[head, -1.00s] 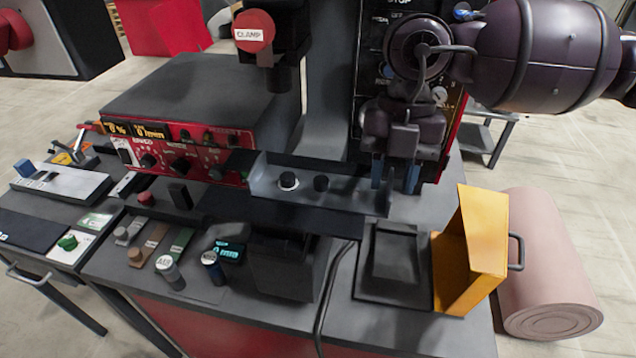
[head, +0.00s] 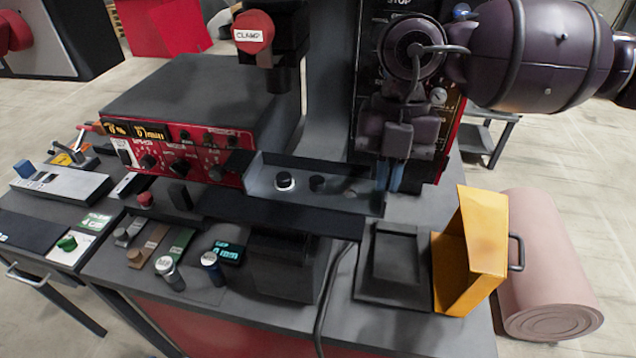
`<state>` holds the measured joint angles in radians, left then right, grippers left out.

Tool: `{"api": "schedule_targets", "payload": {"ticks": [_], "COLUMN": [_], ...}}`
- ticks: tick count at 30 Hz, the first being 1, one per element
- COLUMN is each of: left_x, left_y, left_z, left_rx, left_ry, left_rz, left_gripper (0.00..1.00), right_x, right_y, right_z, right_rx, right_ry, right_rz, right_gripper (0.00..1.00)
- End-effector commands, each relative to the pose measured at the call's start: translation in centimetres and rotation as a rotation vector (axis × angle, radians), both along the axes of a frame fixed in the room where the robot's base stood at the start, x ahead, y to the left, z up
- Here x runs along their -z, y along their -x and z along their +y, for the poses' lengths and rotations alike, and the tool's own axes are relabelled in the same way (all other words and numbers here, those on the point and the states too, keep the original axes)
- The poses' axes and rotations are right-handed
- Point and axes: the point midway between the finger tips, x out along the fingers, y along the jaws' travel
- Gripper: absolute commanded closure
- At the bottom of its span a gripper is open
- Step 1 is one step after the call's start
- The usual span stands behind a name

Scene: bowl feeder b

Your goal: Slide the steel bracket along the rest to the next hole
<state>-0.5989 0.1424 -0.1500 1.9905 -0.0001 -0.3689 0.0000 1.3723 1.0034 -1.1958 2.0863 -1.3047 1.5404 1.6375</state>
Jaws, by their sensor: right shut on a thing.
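The steel bracket (head: 335,194) is a long grey angled piece lying on the dark rest (head: 270,215) in the middle of the head view. A dark stud with a white ring (head: 285,181) and a plain dark stud (head: 317,183) show on its face, left of its middle. My right gripper (head: 388,180) points down at the bracket's right end. Its blue-tipped fingers are close together, shut on that end; the exact contact is partly hidden. My left gripper is not in view.
A red control box (head: 180,150) stands behind the left end. A red CLAMP head (head: 254,32) hangs above. A yellow bin (head: 470,250) and a dark tray (head: 393,262) are at the right. Small knobs (head: 170,270) stand in front on the left.

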Motion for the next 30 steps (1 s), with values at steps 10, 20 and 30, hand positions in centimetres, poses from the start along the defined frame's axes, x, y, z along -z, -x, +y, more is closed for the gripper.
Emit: {"api": "schedule_targets", "payload": {"ticks": [10,20,30], "left_x": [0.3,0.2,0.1], "left_y": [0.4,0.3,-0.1], "left_z": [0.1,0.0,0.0], "left_rx": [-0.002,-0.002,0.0], "left_ry": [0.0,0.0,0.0], "left_rz": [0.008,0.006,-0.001], "left_gripper": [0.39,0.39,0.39], "right_x": [0.0,0.0,0.0], "right_y": [-0.2,-0.4,-0.7], "right_z": [0.9,1.7,2.4], "right_rx": [-0.002,-0.003,-0.001], "right_ry": [-0.001,-0.001,-0.001], "right_rz": [0.0,-0.001,-0.001], "right_gripper": [1.0,1.0,1.0]}}
